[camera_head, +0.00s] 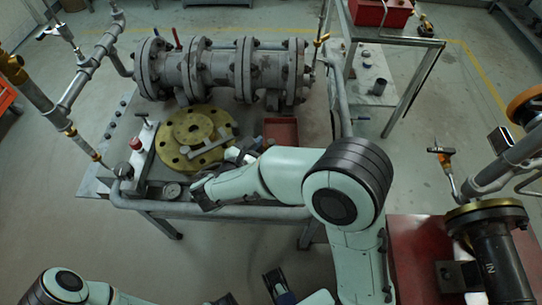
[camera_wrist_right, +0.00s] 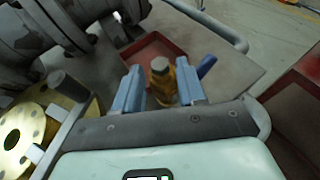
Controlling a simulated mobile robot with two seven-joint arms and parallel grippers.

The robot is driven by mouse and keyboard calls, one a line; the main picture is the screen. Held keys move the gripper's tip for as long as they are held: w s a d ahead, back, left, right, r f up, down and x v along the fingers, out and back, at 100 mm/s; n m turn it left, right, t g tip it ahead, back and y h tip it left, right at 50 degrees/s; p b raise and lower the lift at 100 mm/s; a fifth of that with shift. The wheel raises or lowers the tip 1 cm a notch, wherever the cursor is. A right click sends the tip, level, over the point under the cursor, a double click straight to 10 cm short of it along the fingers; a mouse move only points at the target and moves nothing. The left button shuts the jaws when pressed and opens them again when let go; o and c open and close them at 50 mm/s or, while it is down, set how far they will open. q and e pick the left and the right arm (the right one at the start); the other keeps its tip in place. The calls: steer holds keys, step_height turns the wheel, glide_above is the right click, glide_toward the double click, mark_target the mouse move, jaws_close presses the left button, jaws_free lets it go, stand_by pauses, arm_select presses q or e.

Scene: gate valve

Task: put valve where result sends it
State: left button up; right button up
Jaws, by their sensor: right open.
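A brass valve (camera_wrist_right: 162,80) with a blue lever (camera_wrist_right: 206,66) shows in the wrist view, between and just beyond the blue-grey fingers of my right gripper (camera_wrist_right: 159,78). The fingers stand apart, and I cannot tell whether they touch the valve. In the head view my right gripper (camera_head: 242,154) is over the bench beside the red tray (camera_head: 281,131), partly hidden by my arm. The valve is not clearly visible there. Dark finger-like parts, possibly my left gripper (camera_head: 250,290), show at the bottom edge; their state is unclear.
A grey flanged pipe assembly (camera_head: 220,68) lies along the back of the bench (camera_head: 112,165). A red box top (camera_head: 410,235) and dark pipe (camera_head: 500,262) are at right.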

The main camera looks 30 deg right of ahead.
mark_target(272, 141)
steer(key=shift+b+x, duration=0.3)
steer(key=shift+x, duration=2.65)
jaws_close()
